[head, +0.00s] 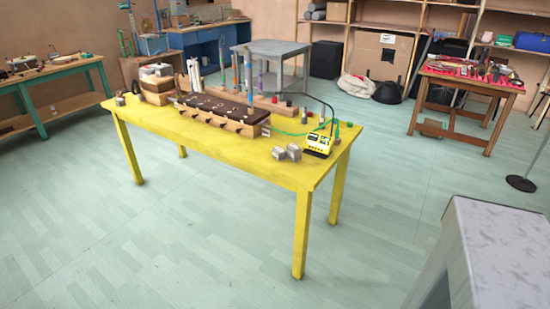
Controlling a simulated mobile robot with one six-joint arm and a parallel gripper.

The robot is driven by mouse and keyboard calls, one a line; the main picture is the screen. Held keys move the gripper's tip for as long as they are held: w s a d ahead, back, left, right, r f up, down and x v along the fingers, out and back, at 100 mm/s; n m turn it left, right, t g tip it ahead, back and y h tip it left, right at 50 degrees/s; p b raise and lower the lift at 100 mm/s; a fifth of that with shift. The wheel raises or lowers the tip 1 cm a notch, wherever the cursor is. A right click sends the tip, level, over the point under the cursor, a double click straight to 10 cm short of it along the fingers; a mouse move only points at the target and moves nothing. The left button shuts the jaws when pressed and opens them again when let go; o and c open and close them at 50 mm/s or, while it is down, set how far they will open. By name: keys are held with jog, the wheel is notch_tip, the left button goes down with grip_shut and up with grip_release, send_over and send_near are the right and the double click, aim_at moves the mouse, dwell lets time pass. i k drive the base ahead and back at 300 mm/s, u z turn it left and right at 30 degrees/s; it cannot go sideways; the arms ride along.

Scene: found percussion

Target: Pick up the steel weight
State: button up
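The steel weight cannot be told for sure at this distance. Two small grey metal-looking blocks, one at the left (279,153) and one at the right (293,152), sit close together near the front edge of the yellow table (225,155). Another small grey piece (120,100) sits at the table's far left corner. My gripper is not in view.
A dark-topped wooden instrument (222,108) fills the table's middle. A yellow device (318,143) with a black arm stands right of the blocks, with green cable behind. A grey-topped block (505,250) rises at the lower right. Floor before the table is clear.

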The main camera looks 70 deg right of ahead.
aim_at(278, 152)
jog(key=z, duration=0.1)
jog(key=i, duration=0.95)
jog(key=u, duration=0.1)
